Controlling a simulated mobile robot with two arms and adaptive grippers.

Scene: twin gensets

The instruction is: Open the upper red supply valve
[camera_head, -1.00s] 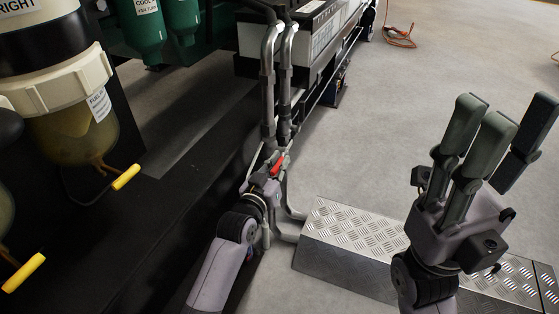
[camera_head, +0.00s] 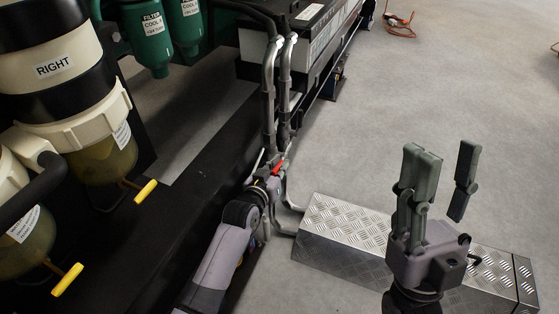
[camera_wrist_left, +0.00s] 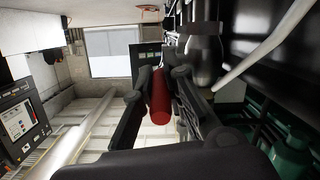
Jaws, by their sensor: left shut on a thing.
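The red valve handle (camera_head: 279,167) shows as a small red piece at the lower part of the grey vertical pipes (camera_head: 269,95). My left gripper (camera_head: 272,177) is at it, small and partly hidden by its own wrist. In the left wrist view the red handle (camera_wrist_left: 160,98) lies between the dark fingers of my left gripper (camera_wrist_left: 158,105), which is shut on it. The valve body is mostly hidden. My right gripper (camera_head: 440,170) is open and empty, fingers up, above the diamond-plate step.
The metal diamond-plate step (camera_head: 340,228) lies right of the pipes. Filter bowls with yellow handles (camera_head: 146,191) stand at left beside the black base rail (camera_head: 150,245). The grey floor (camera_head: 440,80) at upper right is mostly clear, with an orange cable (camera_head: 399,26) far back.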

